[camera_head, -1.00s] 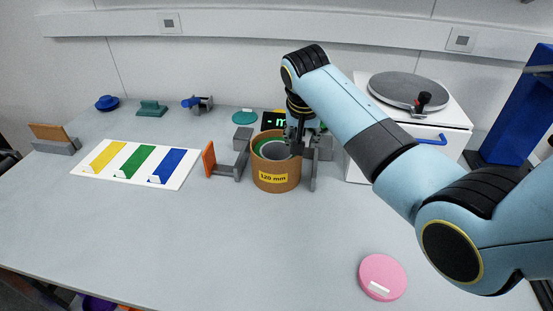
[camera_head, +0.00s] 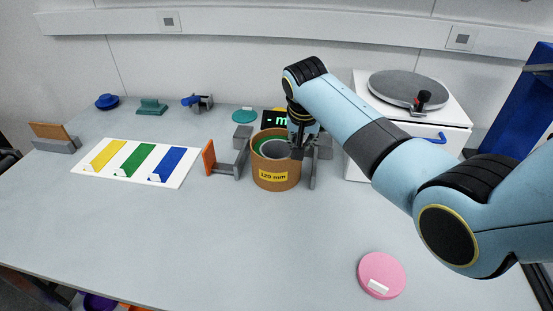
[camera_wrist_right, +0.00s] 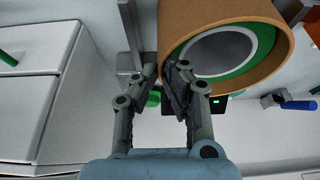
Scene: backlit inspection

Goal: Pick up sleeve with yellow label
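The sleeve (camera_head: 276,182) is a brown cylinder with a yellow label reading 120 mm on its front. It stands upright on the table, with green and grey rings inside its open top. It also shows large in the right wrist view (camera_wrist_right: 281,77). My right gripper (camera_head: 303,145) is at the right rim of the sleeve, pointing down. In the right wrist view its two fingers (camera_wrist_right: 170,77) are apart with a small gap, beside the sleeve's rim; I cannot tell whether they touch it. My left gripper is out of view.
Grey brackets with an orange plate (camera_head: 209,157) stand left of the sleeve. A black display (camera_head: 273,121) is behind it. A white turntable box (camera_head: 440,128) stands right. A white board (camera_head: 91,170) with coloured strips lies left. A pink disc (camera_head: 382,273) lies front right. The front middle is clear.

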